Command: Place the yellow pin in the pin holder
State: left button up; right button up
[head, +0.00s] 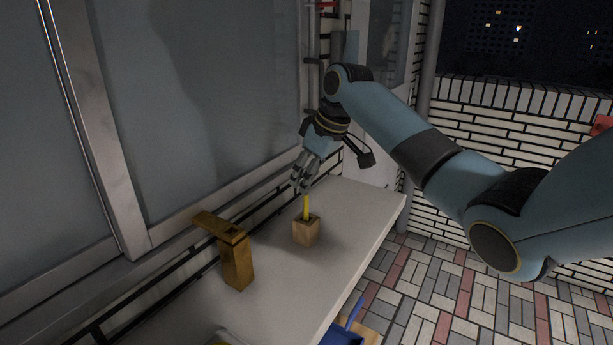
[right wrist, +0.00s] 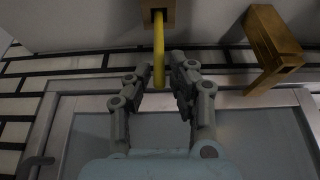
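The yellow pin (head: 306,207) stands roughly upright with its lower end in the square opening of a small wooden pin holder (head: 306,233) on the white shelf. My right gripper (head: 299,184) is just above the pin's top. In the right wrist view the yellow pin (right wrist: 159,45) runs from the pin holder (right wrist: 151,14) to between the fingertips of my right gripper (right wrist: 160,72). The fingers are apart, with gaps on both sides of the pin, so the gripper looks open. How deep the pin sits is hidden inside the holder. My left gripper is not in view.
A wooden L-shaped stand (head: 237,262) is on the white shelf (head: 365,207), left of the holder. A window and tiled wall run along the shelf's back. A blue object (head: 343,335) lies below the shelf's front edge. The shelf right of the holder is clear.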

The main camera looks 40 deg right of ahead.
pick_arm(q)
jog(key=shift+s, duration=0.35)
pick_arm(e)
jog(key=shift+o, duration=0.9)
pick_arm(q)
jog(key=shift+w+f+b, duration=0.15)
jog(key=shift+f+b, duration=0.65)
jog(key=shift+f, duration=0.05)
pick_arm(e)
jog(key=v, duration=1.2)
jog(key=shift+r, duration=0.15)
